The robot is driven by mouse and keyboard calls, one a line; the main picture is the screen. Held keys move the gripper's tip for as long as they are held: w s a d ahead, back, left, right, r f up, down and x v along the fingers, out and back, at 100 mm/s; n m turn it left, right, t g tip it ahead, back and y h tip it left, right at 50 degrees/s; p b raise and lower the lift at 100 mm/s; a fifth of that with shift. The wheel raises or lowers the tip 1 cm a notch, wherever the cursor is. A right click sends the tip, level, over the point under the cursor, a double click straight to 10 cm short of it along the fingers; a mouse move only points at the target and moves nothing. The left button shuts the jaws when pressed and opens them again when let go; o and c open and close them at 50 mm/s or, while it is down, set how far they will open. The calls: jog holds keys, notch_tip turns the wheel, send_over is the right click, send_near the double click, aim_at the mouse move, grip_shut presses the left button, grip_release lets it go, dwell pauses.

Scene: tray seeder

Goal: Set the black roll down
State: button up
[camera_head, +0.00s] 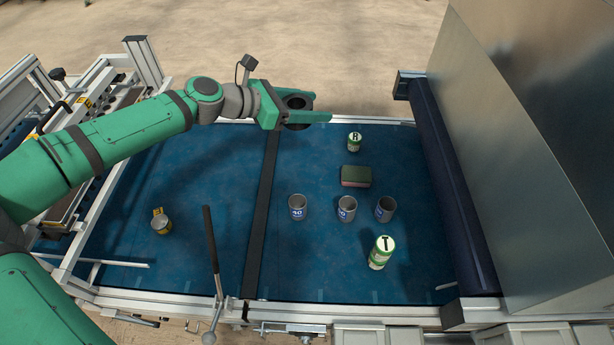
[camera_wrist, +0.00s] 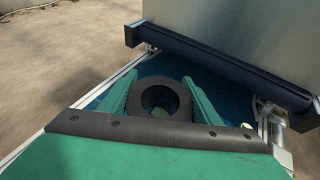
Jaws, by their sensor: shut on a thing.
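The black roll (camera_head: 297,103) is a short dark ring with an open centre. My gripper (camera_head: 318,107) is shut on it and holds it near the far edge of the blue belt (camera_head: 205,220), to the right of the dark crossbar. In the wrist view the roll (camera_wrist: 164,84) sits between the two green fingers of my gripper (camera_wrist: 163,100), its hole facing the camera. It looks held above the belt; the exact height is hard to tell.
Right of the crossbar (camera_head: 262,210) stand three grey cans (camera_head: 298,207), a green-and-pink sponge (camera_head: 356,176), and two green-white cans marked R (camera_head: 354,141) and T (camera_head: 381,252). A small yellow-labelled tin (camera_head: 161,222) stands left. A lever (camera_head: 211,240) rises in front. A metal hood (camera_head: 530,130) borders the right.

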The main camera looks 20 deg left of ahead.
jog(key=s+d+f+m+g+h, duration=0.1)
jog(key=s+d+f, duration=0.2)
jog(key=s+f, duration=0.15)
send_over(322, 175)
jog(key=f, duration=1.3)
jog(key=s+f, duration=0.1)
jog(key=f, duration=0.6)
jog(key=shift+f, duration=0.1)
jog(key=shift+w+d+f, duration=0.1)
jog(key=shift+w+f, duration=0.45)
jog(key=shift+f, duration=1.5)
jog(key=shift+f, duration=0.1)
jog(key=o, duration=1.1)
jog(key=shift+c, duration=0.2)
